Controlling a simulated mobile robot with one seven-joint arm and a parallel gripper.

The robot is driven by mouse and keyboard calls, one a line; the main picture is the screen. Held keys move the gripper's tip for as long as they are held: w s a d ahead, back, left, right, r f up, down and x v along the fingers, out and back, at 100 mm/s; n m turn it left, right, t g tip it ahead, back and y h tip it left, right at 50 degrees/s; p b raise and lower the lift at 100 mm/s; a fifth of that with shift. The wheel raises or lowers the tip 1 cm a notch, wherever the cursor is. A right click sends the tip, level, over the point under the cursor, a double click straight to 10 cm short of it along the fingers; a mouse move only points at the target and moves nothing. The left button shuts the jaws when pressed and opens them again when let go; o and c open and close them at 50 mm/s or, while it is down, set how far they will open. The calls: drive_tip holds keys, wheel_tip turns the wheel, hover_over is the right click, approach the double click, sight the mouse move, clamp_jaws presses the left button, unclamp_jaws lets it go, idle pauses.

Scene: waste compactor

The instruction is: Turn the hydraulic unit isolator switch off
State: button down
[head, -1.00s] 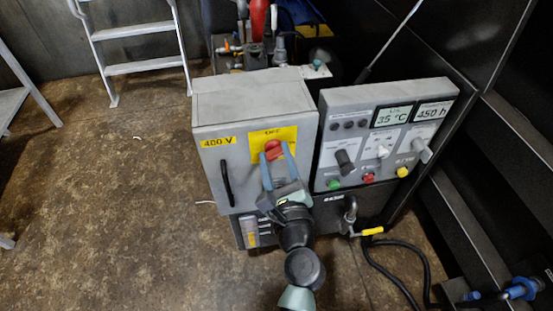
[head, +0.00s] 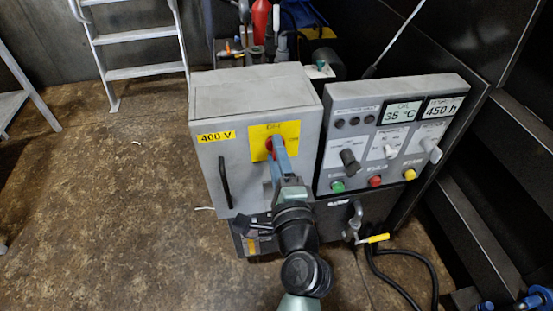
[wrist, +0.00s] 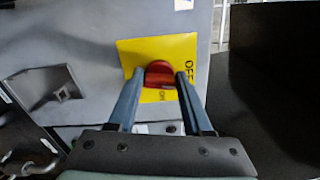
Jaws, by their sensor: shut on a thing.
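The isolator switch is a red rotary knob (head: 268,146) on a yellow plate (head: 289,131), on the front of a grey cabinet (head: 253,107) marked 400 V. In the wrist view the red knob (wrist: 158,74) sits between the two blue-grey fingertips. My gripper (wrist: 160,76) is shut on it, one finger on each side. In the wrist view the OFF mark is at the plate's right edge and ON is below the knob, partly hidden. In the head view my gripper (head: 275,147) covers much of the knob. I cannot clearly read which mark it points to.
A control panel (head: 385,130) with displays, knobs and coloured buttons stands close to the right of the cabinet. A black handle (head: 225,182) is on the cabinet's left front. A yellow-levered valve (head: 374,239) and hoses are below right. The floor to the left is open.

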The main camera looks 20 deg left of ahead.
drive_tip(key=shift+f+n+b, duration=0.1)
drive_tip(key=shift+n+b, duration=0.35)
drive_tip(key=shift+n, duration=0.65)
drive_tip(key=shift+c, duration=1.6)
unclamp_jaws()
drive_tip(key=v, duration=1.3)
